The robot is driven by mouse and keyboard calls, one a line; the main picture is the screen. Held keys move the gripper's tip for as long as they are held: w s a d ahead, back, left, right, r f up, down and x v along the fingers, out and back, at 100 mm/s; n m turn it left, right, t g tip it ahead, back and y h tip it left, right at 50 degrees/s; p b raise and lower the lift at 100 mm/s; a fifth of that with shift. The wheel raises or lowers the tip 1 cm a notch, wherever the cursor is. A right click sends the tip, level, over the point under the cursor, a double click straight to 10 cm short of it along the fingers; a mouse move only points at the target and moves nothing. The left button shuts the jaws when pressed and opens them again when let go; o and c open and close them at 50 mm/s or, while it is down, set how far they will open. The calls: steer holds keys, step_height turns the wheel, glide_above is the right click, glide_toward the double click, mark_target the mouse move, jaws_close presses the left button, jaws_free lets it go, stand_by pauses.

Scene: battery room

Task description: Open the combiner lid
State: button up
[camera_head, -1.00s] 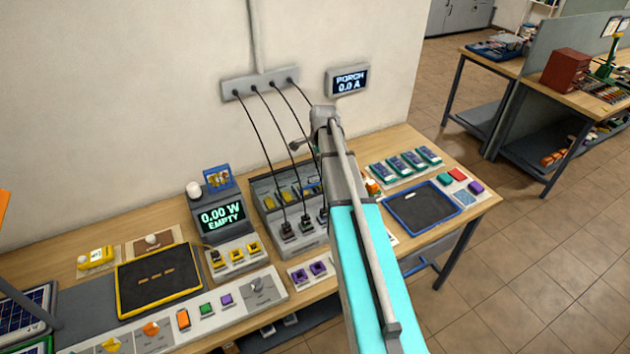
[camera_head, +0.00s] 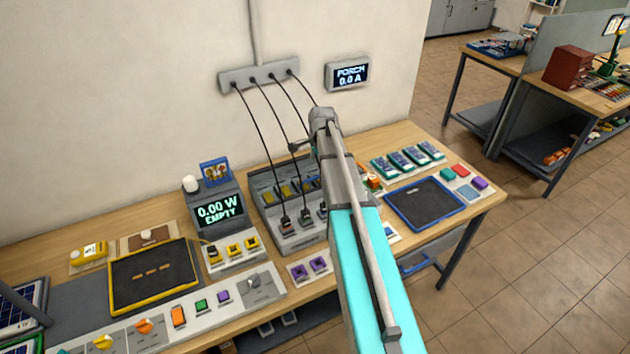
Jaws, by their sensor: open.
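A grey box (camera_head: 262,203), which looks like the combiner, stands on the bench against the wall. Yellow parts (camera_head: 289,191) show in its upper section, and black plugs (camera_head: 286,222) sit along its front with cables running up. My arm crosses in front of its right side and hides that part. I cannot make out the lid or whether it is shut. My gripper is not visible; my wrist blocks the view beyond it.
A wall strip (camera_head: 258,76) holds the cables' upper ends, and these hang close to my wrist. A display unit (camera_head: 217,212) reading 0.00 W EMPTY stands left of the box. A blue-rimmed tray (camera_head: 464,208) lies to the right. Open floor (camera_head: 545,260) lies beyond the bench.

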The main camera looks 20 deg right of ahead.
mark_target(314, 178)
steer(key=shift+w+f+b, duration=0.3)
steer(key=shift+f+b, duration=1.05)
steer(key=shift+f, duration=0.1)
steer(key=shift+w+f+b, duration=0.25)
steer(key=shift+f+b, duration=1.1)
steer(key=shift+f, duration=0.15)
steer(key=shift+w+f+b, duration=0.3)
steer(key=shift+f+b, duration=1.05)
steer(key=shift+f, duration=0.1)
jaws_close()
